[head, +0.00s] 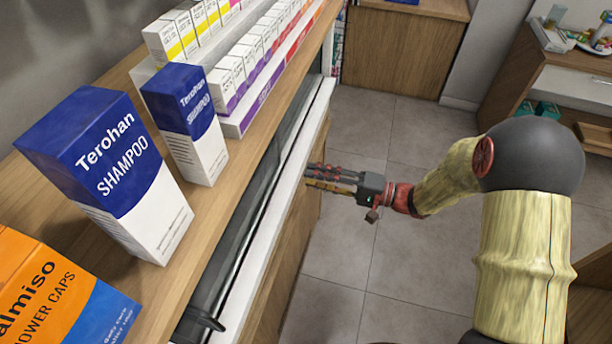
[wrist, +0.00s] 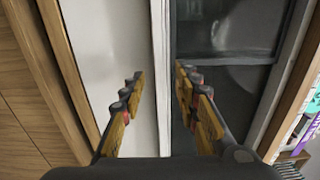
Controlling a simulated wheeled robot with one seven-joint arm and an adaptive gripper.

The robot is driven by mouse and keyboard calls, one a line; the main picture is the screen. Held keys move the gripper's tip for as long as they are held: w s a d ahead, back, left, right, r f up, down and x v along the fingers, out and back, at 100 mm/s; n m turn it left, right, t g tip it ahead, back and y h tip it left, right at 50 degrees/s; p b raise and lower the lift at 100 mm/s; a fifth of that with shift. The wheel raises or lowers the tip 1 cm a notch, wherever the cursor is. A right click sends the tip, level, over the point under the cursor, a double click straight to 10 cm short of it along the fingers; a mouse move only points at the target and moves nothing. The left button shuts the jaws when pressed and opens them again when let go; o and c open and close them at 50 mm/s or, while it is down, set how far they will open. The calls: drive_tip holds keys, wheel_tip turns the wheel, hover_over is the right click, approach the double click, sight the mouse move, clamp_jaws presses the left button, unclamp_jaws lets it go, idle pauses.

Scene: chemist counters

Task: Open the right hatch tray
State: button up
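The hatch front runs along the counter's side in the head view, with a dark glass strip (head: 250,210) and a pale frame (head: 285,168). In the wrist view, a dark glassy panel (wrist: 225,45) is on the right and a white panel (wrist: 110,50) on the left, with a pale upright edge (wrist: 158,45) between them. I cannot tell which part is the right hatch tray. My gripper (head: 311,176) is beside the pale frame. In the wrist view, its fingers (wrist: 160,78) are apart, one on each side of the pale edge. Contact is unclear.
Shampoo boxes (head: 110,170) and an orange shower cap box (head: 45,290) stand on the wooden counter top. A black handle-like part (head: 205,319) shows at the front bottom. Tiled floor (head: 400,130) is clear beside the counter. Another wooden unit (head: 400,50) stands behind.

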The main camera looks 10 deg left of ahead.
drive_tip(key=shift+a, duration=1.5)
drive_tip(key=shift+c, duration=0.8)
clamp_jaws()
